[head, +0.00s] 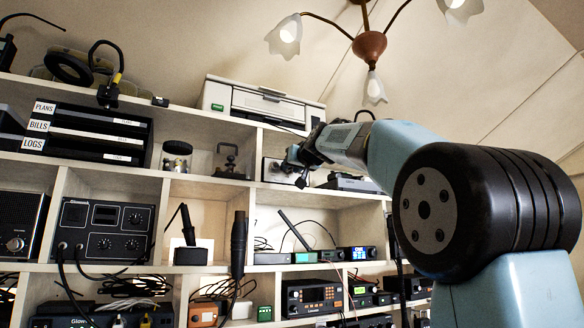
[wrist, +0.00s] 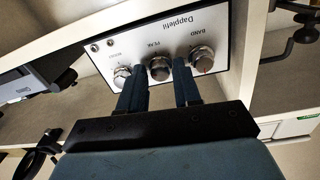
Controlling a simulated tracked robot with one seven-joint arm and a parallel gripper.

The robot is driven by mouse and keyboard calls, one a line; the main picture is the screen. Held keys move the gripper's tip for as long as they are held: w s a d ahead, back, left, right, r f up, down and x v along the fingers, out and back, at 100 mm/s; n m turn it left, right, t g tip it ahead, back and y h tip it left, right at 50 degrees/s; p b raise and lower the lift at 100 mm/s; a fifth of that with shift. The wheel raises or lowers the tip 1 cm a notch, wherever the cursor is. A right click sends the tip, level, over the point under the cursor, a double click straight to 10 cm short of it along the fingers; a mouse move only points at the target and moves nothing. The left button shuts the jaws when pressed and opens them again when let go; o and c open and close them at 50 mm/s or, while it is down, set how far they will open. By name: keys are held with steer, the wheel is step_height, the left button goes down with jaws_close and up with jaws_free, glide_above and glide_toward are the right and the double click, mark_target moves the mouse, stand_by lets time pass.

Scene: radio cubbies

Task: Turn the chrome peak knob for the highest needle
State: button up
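The white-faced Dapplefil box (wrist: 185,35) appears upside down in the wrist view. It carries a row of three chrome knobs. The chrome peak knob (wrist: 159,68) is the middle one, under the PEAK label. My gripper (wrist: 160,75) reaches the panel with one dark blue finger on each side of this knob. The fingers look very close to its sides, but I cannot tell if they touch. In the head view my gripper (head: 303,166) is at the upper middle cubby, partly covering the box (head: 271,171). I can make out no needle in either view.
The band knob (wrist: 201,60) and a third chrome knob (wrist: 122,76) sit close outside my fingers. Shelf boards (wrist: 245,40) border the box. A black unit with small dark windows (head: 104,228) stands in a lower left cubby. A printer (head: 262,103) sits above.

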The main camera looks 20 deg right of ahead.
jaws_close()
steer(key=shift+n, duration=0.3)
steer(key=shift+n, duration=0.9)
steer(key=shift+o, duration=1.7)
jaws_free()
